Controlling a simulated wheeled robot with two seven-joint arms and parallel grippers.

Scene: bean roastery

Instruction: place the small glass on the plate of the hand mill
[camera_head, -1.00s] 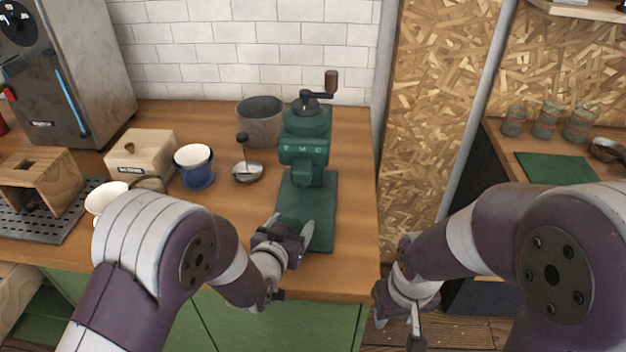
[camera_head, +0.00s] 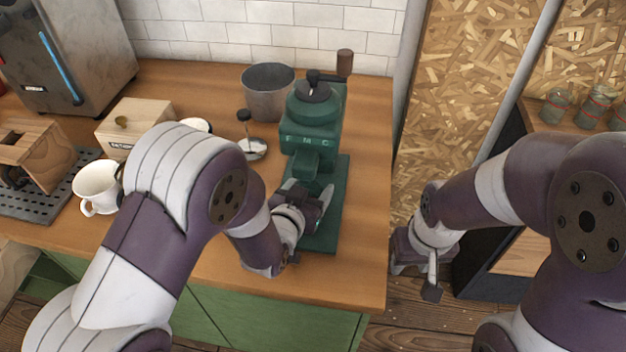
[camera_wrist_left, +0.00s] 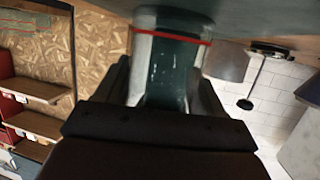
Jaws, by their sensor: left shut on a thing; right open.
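The green hand mill (camera_head: 312,120) stands on the counter, its flat green plate (camera_head: 322,238) reaching toward the front edge. My left gripper (camera_head: 318,205) is over the plate, in front of the mill's body. In the left wrist view, which is upside down, the left gripper (camera_wrist_left: 166,90) is shut on the small glass (camera_wrist_left: 165,60), a clear glass with a red line. The green plate (camera_wrist_left: 240,12) shows just beyond the glass; I cannot tell whether they touch. In the head view the gripper mostly hides the glass. My right gripper (camera_head: 420,275) is open and empty, right of the counter.
A grey metal pot (camera_head: 268,95) and a tamper (camera_head: 250,140) stand left of the mill. A white cup (camera_head: 98,187), a wooden box (camera_head: 130,125) and a wooden stand (camera_head: 35,155) are further left. The counter right of the mill (camera_head: 368,150) is clear.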

